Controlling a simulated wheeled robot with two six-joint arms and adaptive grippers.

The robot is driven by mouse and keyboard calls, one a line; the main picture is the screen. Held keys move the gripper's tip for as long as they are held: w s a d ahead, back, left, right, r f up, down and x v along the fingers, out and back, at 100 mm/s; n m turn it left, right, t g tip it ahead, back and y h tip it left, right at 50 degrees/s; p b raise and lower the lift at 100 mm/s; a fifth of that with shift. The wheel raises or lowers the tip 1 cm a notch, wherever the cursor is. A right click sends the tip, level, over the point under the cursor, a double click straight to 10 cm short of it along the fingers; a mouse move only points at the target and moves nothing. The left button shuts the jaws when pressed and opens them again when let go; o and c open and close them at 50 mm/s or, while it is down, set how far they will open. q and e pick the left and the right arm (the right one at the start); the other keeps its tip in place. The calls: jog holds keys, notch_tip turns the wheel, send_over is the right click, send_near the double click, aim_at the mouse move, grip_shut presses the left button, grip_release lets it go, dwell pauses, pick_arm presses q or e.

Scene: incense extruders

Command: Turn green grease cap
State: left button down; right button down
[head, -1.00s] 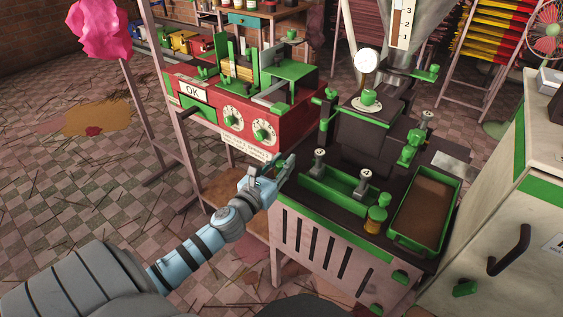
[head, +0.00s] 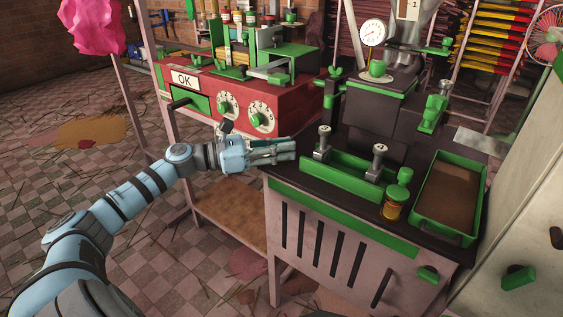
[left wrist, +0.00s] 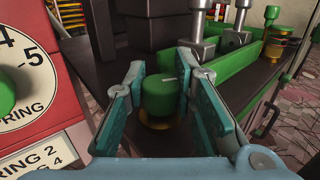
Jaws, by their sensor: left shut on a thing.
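In the left wrist view a round green grease cap (left wrist: 160,97) with a short white mark on top stands upright over a gold collar. My left gripper (left wrist: 161,92) has its teal fingers on both sides of it and is shut on it. In the head view my left gripper (head: 287,150) reaches level from the left to the left edge of the dark machine top (head: 300,172). The cap is hidden behind the fingers there. My right gripper is not in view.
A red machine (head: 243,105) with numbered dials stands close to the left. A green trough (head: 345,179) with two metal posts, a yellow jar with a green lid (head: 396,200) and a brown-filled green tray (head: 447,197) sit to the right.

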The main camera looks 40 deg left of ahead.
pick_arm(q)
jog(key=m+g+h, duration=0.2)
jog(key=shift+w+a+r+g+h, duration=0.1)
jog(key=shift+r+g+h, duration=0.05)
jog(key=shift+g+h, duration=0.15)
jog(key=shift+m+g+h, duration=0.9)
jog(key=shift+m+g, duration=0.4)
jog(key=shift+g, duration=0.3)
jog(key=shift+m+g+h, duration=0.3)
jog(key=c, duration=1.3)
grip_release()
notch_tip(320, 180, up, 10)
jog(key=shift+f, duration=0.15)
